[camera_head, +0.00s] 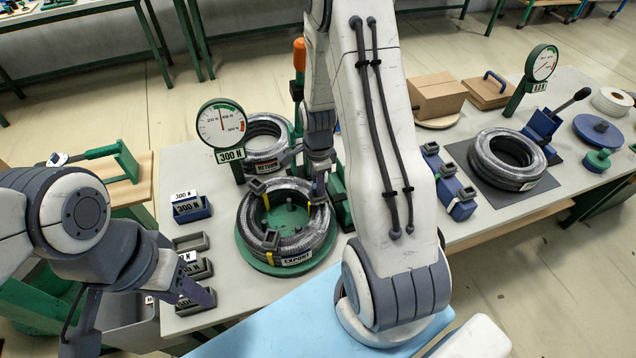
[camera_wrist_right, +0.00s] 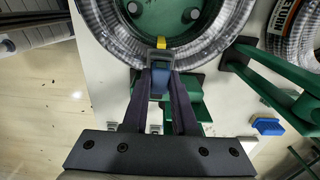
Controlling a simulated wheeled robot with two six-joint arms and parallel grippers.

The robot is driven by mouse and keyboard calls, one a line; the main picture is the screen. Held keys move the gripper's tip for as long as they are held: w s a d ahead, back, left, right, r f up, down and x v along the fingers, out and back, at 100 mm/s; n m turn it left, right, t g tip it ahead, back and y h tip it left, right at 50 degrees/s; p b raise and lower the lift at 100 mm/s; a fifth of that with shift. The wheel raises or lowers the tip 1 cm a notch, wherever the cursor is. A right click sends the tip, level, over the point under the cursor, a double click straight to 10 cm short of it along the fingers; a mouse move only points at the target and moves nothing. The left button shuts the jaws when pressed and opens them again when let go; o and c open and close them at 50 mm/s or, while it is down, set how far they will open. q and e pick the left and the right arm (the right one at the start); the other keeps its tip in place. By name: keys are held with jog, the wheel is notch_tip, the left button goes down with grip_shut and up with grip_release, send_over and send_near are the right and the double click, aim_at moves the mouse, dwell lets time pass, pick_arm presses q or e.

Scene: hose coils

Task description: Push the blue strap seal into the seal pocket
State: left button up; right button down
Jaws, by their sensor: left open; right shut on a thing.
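The export hose coil (camera_head: 243,222) lies on a round green turntable (camera_head: 247,257), with yellow straps and grey seal pockets on its ring. Two pockets show clearly in the head view, one at the upper left (camera_head: 257,186) and one at the front (camera_head: 270,239). My right gripper (camera_head: 319,160) is at the coil's right side. In the right wrist view it (camera_wrist_right: 160,85) is shut on the blue strap seal (camera_wrist_right: 157,84), at a grey seal pocket (camera_wrist_right: 159,55) by a yellow strap. How deep the seal sits cannot be told. My left gripper (camera_head: 196,299) is open and empty at the lower left.
A dial gauge (camera_head: 221,124) and the return coil (camera_head: 264,140) stand behind the export coil. Grey trays (camera_head: 192,243) and a blue 300 N box (camera_head: 191,208) line the left. Another coil (camera_head: 508,158) lies on a dark mat at right. My right arm hides the table's middle.

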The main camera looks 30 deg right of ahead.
jog(key=shift+c, duration=1.8)
grip_release()
jog(key=shift+r, duration=0.25)
jog(key=shift+r+p, duration=1.8)
jog(key=shift+r, duration=0.1)
jog(key=shift+r, duration=0.15)
